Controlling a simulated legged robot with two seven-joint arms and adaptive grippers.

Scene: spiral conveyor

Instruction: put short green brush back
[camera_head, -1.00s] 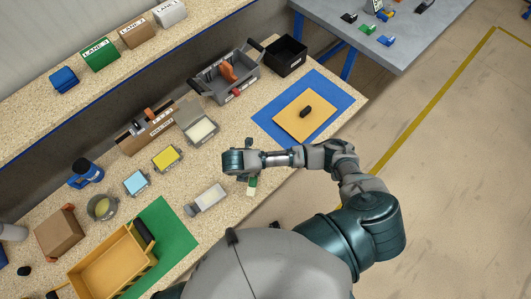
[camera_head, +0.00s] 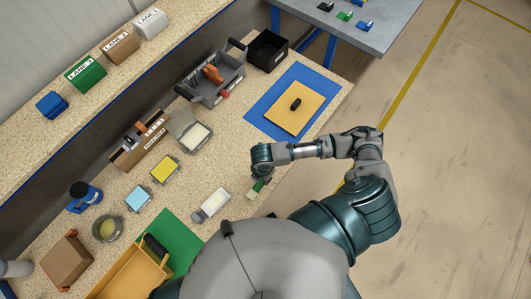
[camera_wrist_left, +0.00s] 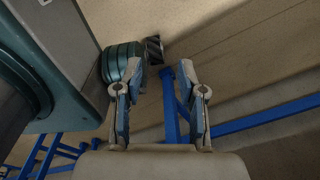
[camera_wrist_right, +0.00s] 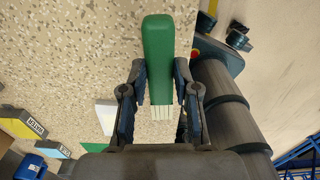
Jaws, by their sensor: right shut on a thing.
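The short green brush (camera_wrist_right: 158,60) shows large in the right wrist view, its green handle upright in the picture and its pale bristles towards the palm. My right gripper (camera_wrist_right: 160,85) is shut on it. In the head view the brush (camera_head: 259,186) is at the right hand above the table's front edge, small and partly hidden by the hand (camera_head: 264,168). My left gripper (camera_wrist_left: 162,72) is open and empty in the left wrist view, low beside the table, with blue frame bars beyond. It is hidden in the head view.
A grey container with a pale top (camera_head: 211,205) lies left of the brush. Behind are a brown labelled holder (camera_head: 128,158), a grey tote (camera_head: 205,94), a black bin (camera_head: 268,48) and a blue mat (camera_head: 262,118). A yellow tray (camera_head: 120,278) is front left. Bare table surrounds the right hand.

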